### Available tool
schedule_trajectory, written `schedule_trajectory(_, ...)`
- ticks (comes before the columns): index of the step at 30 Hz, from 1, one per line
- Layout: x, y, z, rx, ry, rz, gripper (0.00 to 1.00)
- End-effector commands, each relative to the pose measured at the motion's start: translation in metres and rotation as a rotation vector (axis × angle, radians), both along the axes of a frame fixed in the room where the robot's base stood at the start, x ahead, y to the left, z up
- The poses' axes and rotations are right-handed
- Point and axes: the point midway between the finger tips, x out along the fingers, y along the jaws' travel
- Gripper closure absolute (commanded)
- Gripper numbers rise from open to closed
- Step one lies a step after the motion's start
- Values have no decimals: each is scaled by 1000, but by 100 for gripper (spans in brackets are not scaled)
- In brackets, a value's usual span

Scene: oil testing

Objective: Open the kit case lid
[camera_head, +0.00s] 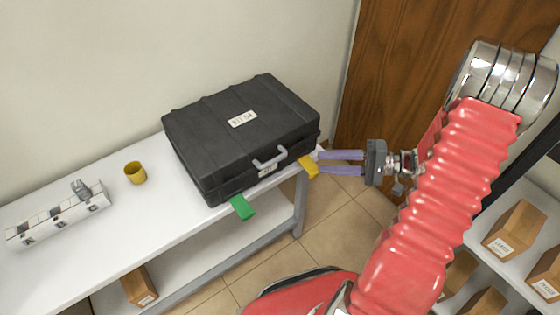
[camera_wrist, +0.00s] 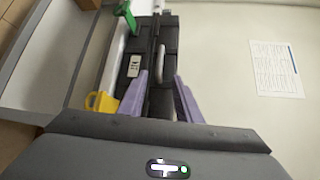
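The black kit case (camera_head: 240,130) lies on the white table with its lid down and a white label on top. Its grey handle (camera_head: 270,160) is on the front side, between a green latch (camera_head: 242,207) and a yellow latch (camera_head: 308,167), which both stick out from the front. My gripper (camera_head: 320,161) is at the case's right front corner, close to the yellow latch. In the wrist view the case (camera_wrist: 165,60) lies ahead of my two purple fingers (camera_wrist: 160,92). The fingers are apart with nothing held between them. The yellow latch (camera_wrist: 102,102) is left of the fingers.
A yellow cup (camera_head: 135,172) and a white rack (camera_head: 58,215) stand on the table (camera_head: 150,220) left of the case. A wooden door (camera_head: 400,70) is behind my arm. Shelves with brown boxes (camera_head: 514,229) are at the right.

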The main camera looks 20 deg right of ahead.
Motion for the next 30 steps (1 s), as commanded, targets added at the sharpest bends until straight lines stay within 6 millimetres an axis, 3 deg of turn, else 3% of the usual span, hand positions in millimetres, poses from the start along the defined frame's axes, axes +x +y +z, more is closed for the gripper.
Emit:
schedule_trajectory(14, 4, 10, -1, -1, 2, 4, 69)
schedule_trajectory(30, 36, 76, -13, -1, 3, 4, 69)
